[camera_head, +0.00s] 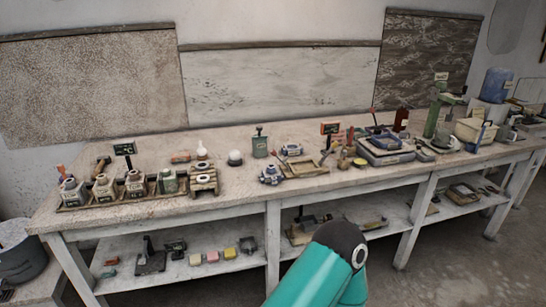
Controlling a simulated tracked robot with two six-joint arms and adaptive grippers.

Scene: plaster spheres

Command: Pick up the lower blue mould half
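Two small blue-grey pieces that look like mould halves are on the long workbench (232,189). One piece (271,176) is near the bench's front edge, left of a shallow wooden tray. The other piece (291,150) lies farther back, behind the tray. Both are small in the picture, and I cannot tell which is the lower half. A teal arm link of mine with a dark rounded end rises from the bottom, right of the middle, in front of the lower shelf. Neither gripper shows in this view.
A wooden tray (321,168) is beside the nearer blue piece. A stepped wooden stand (204,179) and a rack of bottles (70,206) are to the left. A blue-grey box (386,155) and green press (434,117) are right. Bare bench lies around the front blue piece.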

